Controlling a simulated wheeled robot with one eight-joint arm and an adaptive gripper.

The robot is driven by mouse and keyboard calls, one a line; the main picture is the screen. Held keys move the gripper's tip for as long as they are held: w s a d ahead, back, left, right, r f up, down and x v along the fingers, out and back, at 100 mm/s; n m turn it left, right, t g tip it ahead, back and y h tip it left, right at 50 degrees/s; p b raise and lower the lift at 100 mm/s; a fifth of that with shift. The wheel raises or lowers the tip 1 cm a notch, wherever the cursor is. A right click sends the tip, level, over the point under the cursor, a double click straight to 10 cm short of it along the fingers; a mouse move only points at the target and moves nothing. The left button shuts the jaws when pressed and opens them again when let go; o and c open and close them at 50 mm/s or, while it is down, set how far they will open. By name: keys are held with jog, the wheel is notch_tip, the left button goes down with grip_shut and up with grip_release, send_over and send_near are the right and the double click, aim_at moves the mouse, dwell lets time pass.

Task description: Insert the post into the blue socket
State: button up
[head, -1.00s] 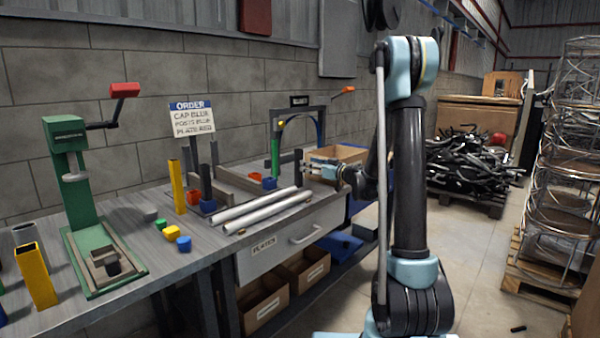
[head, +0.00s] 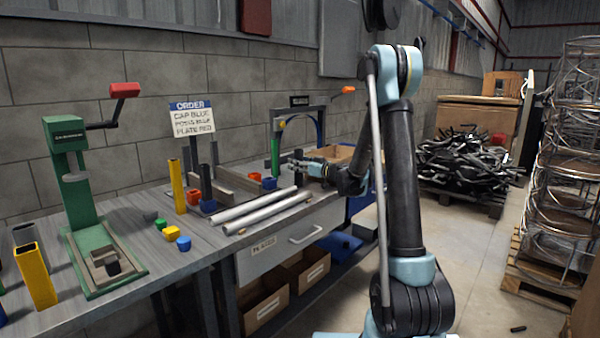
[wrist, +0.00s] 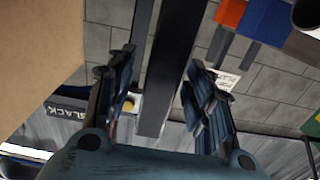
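A dark upright post (head: 298,171) stands on the bench at the end of the two silver tubes. It also shows as a tall dark bar (wrist: 165,80) between my fingers in the wrist view. My gripper (head: 293,161) is at the post, coming from the right. In the wrist view my gripper (wrist: 160,85) has its fingers apart on either side of the post, with a narrow gap visible at the left. A blue socket (head: 269,184) sits left of the post, beside a red socket (head: 255,176). Another blue socket (head: 208,206) is further left, with a dark post (head: 204,180) above it.
Two silver tubes (head: 262,211) lie on the bench before the sockets. A yellow post (head: 177,187) and small blocks stand left, near a green press (head: 70,190). A dark arched frame (head: 300,106) stands behind my gripper. A cardboard box (head: 334,153) is right of it.

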grip_shut()
notch_tip(320, 180, up, 9)
jog(key=shift+r, duration=0.2)
jog(key=s+a+r, duration=0.1)
jog(key=s+a, duration=0.1)
jog(key=a, duration=0.4)
jog(key=s+a+r, duration=0.1)
jog(key=s+a, duration=0.2)
jog(key=a, duration=0.3)
jog(key=shift+r, duration=0.35)
